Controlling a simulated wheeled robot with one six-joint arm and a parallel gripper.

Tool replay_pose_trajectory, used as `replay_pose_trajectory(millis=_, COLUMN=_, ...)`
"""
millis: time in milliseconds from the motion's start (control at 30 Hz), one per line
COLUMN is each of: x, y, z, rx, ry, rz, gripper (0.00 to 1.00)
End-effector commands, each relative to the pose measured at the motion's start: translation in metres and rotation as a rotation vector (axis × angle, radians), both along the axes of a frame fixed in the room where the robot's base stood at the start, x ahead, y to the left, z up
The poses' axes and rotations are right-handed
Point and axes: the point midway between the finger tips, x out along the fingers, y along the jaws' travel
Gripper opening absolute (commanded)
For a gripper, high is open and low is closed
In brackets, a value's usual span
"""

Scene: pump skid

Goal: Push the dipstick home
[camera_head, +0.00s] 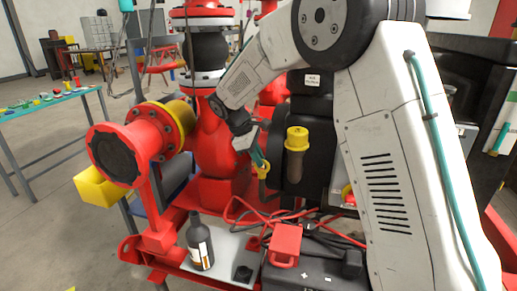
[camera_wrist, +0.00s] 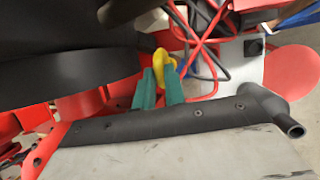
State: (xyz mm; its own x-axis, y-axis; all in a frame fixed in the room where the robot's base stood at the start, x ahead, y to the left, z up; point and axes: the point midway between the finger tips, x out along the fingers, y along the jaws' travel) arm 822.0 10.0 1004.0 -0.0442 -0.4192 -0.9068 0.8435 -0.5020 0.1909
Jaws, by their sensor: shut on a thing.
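The dipstick's yellow loop handle (camera_wrist: 161,60) shows at the tips of my gripper's green fingers in the wrist view. My gripper (camera_wrist: 160,74) is shut on this handle. In the head view my gripper (camera_head: 261,166) points down beside the black pump housing (camera_head: 310,105), and the yellow handle (camera_head: 263,169) is a small patch at its tips. The dipstick's rod and its hole are hidden, so I cannot tell how deep it sits.
A yellow cap (camera_head: 297,135) on a brown neck stands just right of my gripper. Red cables (camera_head: 240,213) run below. A dark bottle (camera_head: 200,244) and a red box (camera_head: 285,243) stand in front. Red flanged pipework (camera_head: 130,145) is at left.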

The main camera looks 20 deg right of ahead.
Motion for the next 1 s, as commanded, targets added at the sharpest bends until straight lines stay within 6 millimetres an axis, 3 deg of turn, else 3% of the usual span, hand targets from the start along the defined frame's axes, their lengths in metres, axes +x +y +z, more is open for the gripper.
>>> replay_pose_trajectory(millis=200, x=-0.001, y=0.001, z=-0.003, rx=0.002, ry=0.004, rz=0.000, gripper=0.00)
replay_pose_trajectory(millis=233, x=-0.001, y=0.001, z=-0.004, rx=0.002, ry=0.004, rz=0.000, gripper=0.14)
replay_pose_trajectory(millis=300, x=-0.001, y=0.001, z=-0.004, rx=0.002, ry=0.004, rz=0.000, gripper=0.34)
replay_pose_trajectory(millis=667, x=0.000, y=0.002, z=0.002, rx=0.002, ry=0.001, rz=-0.001, gripper=0.34)
replay_pose_trajectory(millis=1000, x=0.003, y=0.026, z=0.052, rx=0.003, ry=-0.001, rz=0.000, gripper=0.34)
